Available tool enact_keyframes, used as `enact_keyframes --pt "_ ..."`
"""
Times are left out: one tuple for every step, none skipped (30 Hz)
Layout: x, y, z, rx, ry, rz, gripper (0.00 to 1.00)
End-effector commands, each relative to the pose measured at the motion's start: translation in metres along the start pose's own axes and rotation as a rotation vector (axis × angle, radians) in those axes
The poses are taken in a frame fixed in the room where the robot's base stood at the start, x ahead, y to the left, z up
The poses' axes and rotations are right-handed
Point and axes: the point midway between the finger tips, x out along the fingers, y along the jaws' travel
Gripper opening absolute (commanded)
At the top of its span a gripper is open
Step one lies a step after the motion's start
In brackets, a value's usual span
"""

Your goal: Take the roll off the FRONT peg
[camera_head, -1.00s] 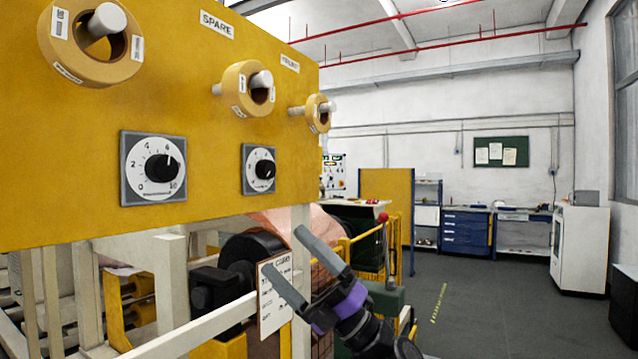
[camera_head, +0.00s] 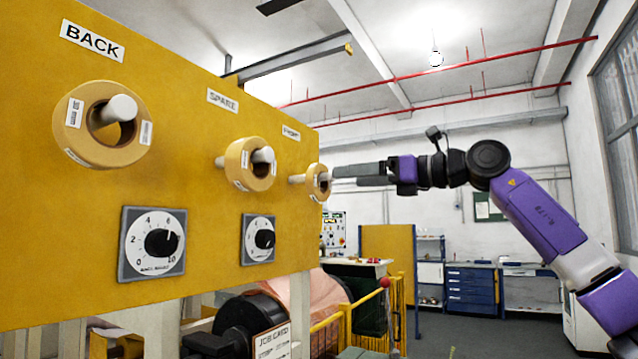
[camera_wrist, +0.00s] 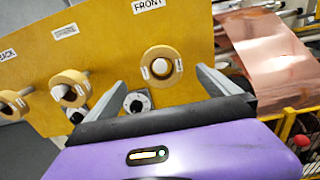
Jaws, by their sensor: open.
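A yellow panel (camera_head: 190,190) carries three pegs, each with a tan roll on it. The roll on the FRONT peg (camera_head: 316,182) is the farthest one in the head view. In the wrist view the FRONT label (camera_wrist: 148,5) sits above this roll (camera_wrist: 161,67), which hangs around its peg. My gripper (camera_head: 333,176) is at the roll's right, pointing at the peg end. In the wrist view my open gripper (camera_wrist: 160,82) has its two fingers to either side of the roll. I cannot tell whether a finger touches it.
The spare roll (camera_head: 250,164) and the BACK roll (camera_head: 103,125) hang on their own pegs along the panel. Dials (camera_head: 152,243) sit below them. Copper foil (camera_wrist: 270,50) and a yellow railing (camera_head: 345,325) lie beyond the panel.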

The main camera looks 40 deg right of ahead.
Motion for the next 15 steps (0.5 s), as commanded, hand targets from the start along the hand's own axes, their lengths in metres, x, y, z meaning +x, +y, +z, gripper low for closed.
enact_keyframes --pt "0.001 -0.001 0.003 -0.008 0.006 -0.007 1.00" --pt "0.003 -0.001 0.004 -0.011 0.007 -0.009 1.00" --pt "0.006 -0.001 0.004 -0.012 0.008 -0.010 1.00" --pt "0.009 -0.001 0.004 -0.012 0.008 -0.010 1.00" --pt "0.013 -0.001 0.004 -0.011 0.008 -0.009 1.00" --pt "0.017 -0.001 0.004 -0.010 0.008 -0.008 1.00" --pt "0.020 -0.001 0.004 -0.010 0.008 -0.008 1.00" --pt "0.022 -0.001 0.004 -0.010 0.008 -0.009 1.00" --pt "0.025 -0.001 0.004 -0.010 0.008 -0.009 1.00" --pt "0.027 -0.001 0.003 -0.010 0.008 -0.009 1.00" --pt "0.029 -0.001 0.003 -0.010 0.007 -0.008 1.00" --pt "0.032 -0.001 0.003 -0.010 0.007 -0.008 1.00" --pt "0.035 -0.001 0.004 -0.010 0.007 -0.008 1.00" --pt "0.039 -0.001 0.004 -0.010 0.007 -0.008 1.00" --pt "0.044 -0.001 0.004 -0.009 0.007 -0.007 1.00"
